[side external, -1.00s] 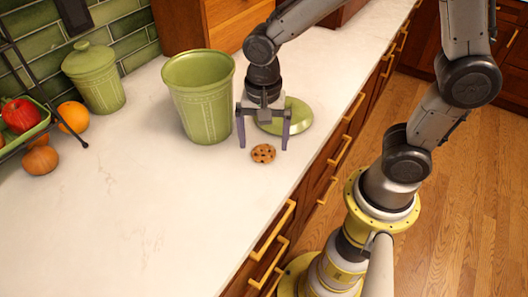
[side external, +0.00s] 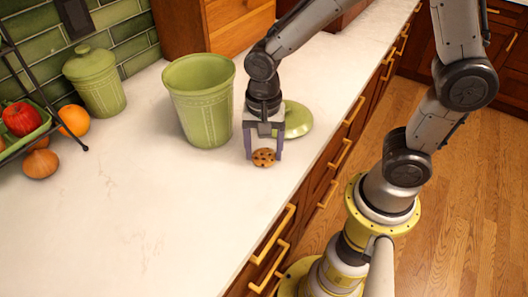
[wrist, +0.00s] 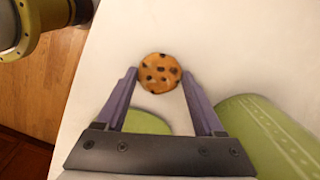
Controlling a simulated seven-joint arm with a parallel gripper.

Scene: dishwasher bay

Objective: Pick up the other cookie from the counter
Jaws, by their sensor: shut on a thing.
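The cookie (side external: 263,157) is round and golden brown with dark chips. It is between the two purple fingers of my gripper (side external: 263,156), at the counter surface or just above it; I cannot tell which. In the wrist view the cookie (wrist: 160,73) sits at the fingertips of my gripper (wrist: 160,78), with a finger against it on each side. My gripper is shut on it. The white counter (side external: 130,200) runs under and around it.
An open green canister (side external: 203,115) stands just left of my gripper. Its round green lid (side external: 298,119) lies behind and right. A smaller lidded canister (side external: 95,85) and a fruit rack (side external: 30,130) are at the left. The counter's front edge is close on the right.

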